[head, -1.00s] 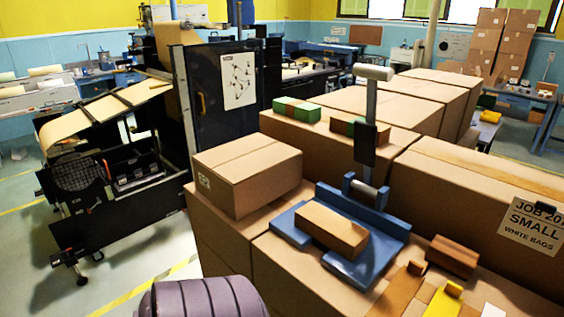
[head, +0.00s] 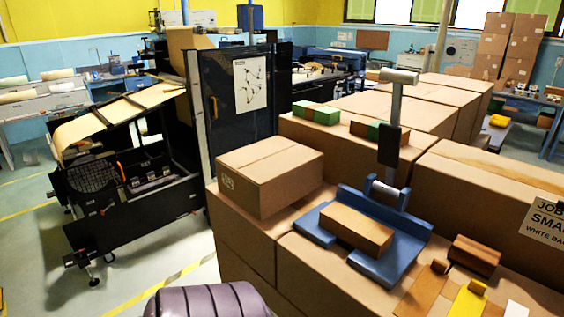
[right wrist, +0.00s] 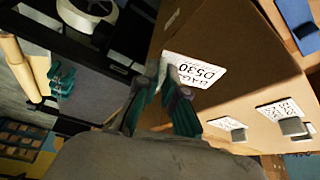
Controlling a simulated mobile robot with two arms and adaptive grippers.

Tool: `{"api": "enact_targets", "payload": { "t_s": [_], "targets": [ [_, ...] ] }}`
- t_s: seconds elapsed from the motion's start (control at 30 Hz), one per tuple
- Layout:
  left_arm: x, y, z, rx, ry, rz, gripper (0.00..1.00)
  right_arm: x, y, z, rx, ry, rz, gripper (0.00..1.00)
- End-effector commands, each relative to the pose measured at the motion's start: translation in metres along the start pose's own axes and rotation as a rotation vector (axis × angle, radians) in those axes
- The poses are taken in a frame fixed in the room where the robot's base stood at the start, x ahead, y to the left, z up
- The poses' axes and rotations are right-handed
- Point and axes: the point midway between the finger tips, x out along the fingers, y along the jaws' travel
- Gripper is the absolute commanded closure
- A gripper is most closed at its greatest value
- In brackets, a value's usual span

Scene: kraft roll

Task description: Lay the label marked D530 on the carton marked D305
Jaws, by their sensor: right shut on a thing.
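My right gripper (right wrist: 167,88) has teal fingers in the right wrist view and is shut on the white label marked D530 (right wrist: 195,71) by its near edge. The label's print shows upside down. Behind it is a brown cardboard surface (right wrist: 232,75); I cannot tell the gap between them. In the head view a small closed carton (head: 270,172) sits on larger cartons, with a small mark (head: 228,182) too small to read. I cannot read D305 anywhere. Neither gripper shows in the head view.
Two other white labels (right wrist: 225,123) (right wrist: 278,111) lie under grey blocks in the right wrist view. In the head view a blue stand (head: 385,250) holding a brown block (head: 357,230) is right of the small carton. A black machine (head: 125,180) stands left, with open floor before it.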

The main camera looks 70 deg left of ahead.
Motion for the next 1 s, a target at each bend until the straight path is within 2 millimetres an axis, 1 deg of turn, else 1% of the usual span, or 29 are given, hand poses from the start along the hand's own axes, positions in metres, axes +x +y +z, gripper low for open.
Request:
{"api": "enact_targets", "payload": {
  "t_s": [0.03,0.17,0.2,0.3,0.4,0.5,0.57,0.6,0.8,0.87,1.0],
  "targets": [
    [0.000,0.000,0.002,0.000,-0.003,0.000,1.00,0.021,0.003,0.008,-0.047,-0.008,-0.010,1.00],
    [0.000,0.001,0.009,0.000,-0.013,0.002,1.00,0.083,0.006,0.031,-0.200,-0.015,-0.069,1.00],
    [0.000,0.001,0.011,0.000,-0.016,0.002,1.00,0.105,0.007,0.040,-0.256,-0.017,-0.091,1.00],
    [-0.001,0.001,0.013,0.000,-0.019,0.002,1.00,0.156,0.008,0.057,-0.385,-0.018,-0.146,1.00],
    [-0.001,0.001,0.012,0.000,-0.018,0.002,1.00,0.196,0.008,0.070,-0.486,-0.014,-0.191,1.00],
    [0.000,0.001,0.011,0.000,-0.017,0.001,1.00,0.231,0.008,0.082,-0.572,-0.013,-0.229,1.00],
    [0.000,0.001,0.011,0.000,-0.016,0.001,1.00,0.249,0.008,0.088,-0.620,-0.012,-0.249,1.00],
    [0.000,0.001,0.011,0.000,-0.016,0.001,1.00,0.261,0.008,0.092,-0.651,-0.010,-0.261,1.00],
    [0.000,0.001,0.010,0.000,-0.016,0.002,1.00,0.315,0.009,0.111,-0.789,-0.007,-0.319,1.00],
    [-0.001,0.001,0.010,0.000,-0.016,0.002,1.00,0.311,0.005,0.112,-0.789,-0.007,-0.330,1.00],
    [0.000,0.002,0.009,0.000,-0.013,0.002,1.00,0.310,0.004,0.114,-0.789,-0.007,-0.333,1.00]
  ]
}}
